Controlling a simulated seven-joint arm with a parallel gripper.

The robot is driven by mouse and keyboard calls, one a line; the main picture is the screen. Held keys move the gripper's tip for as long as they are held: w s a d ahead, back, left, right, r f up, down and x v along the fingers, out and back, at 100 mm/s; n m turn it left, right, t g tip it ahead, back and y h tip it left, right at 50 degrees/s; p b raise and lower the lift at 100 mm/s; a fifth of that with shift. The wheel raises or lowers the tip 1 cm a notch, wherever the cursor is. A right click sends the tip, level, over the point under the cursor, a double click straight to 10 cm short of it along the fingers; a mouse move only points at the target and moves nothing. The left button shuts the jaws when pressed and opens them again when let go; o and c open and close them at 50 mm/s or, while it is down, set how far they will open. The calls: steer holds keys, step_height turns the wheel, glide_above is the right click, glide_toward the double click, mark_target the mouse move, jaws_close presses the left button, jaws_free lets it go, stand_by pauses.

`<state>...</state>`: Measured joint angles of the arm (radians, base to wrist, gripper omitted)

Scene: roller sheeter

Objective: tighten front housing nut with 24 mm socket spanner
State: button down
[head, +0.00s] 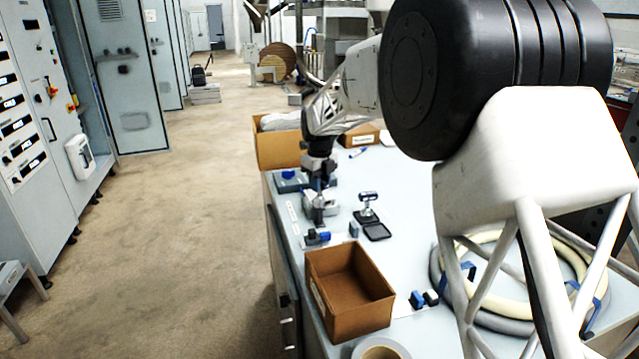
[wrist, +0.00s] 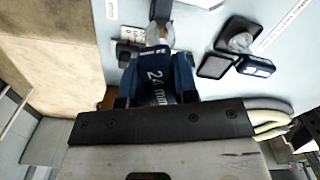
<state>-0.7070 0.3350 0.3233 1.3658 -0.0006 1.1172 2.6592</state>
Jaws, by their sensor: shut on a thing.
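My gripper (head: 319,182) points down over the left part of the grey bench (head: 335,180) in the head view. In the wrist view my gripper (wrist: 156,88) is shut on the dark blue 24 mm socket spanner (wrist: 155,72), whose "24 mm" label shows between the fingers. A grey metal fitting (head: 319,208) stands below the gripper in the head view. The front housing nut cannot be made out in either view. Whether the spanner's socket sits on a nut is hidden.
An open cardboard box (head: 349,290) stands at the bench's near left. A small device on a stand (head: 367,205) and a black tray (head: 377,232) are right of my gripper. Blue-and-black pieces (head: 424,299) and a coiled hose (head: 500,265) lie further right.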

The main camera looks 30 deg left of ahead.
steer(key=shift+m, duration=0.6)
steer(key=shift+n, duration=0.4)
steer(key=shift+r, duration=0.25)
steer(key=shift+r, duration=0.4)
steer(key=shift+r, duration=0.85)
stand_by(0.4)
steer(key=shift+r, duration=2.45)
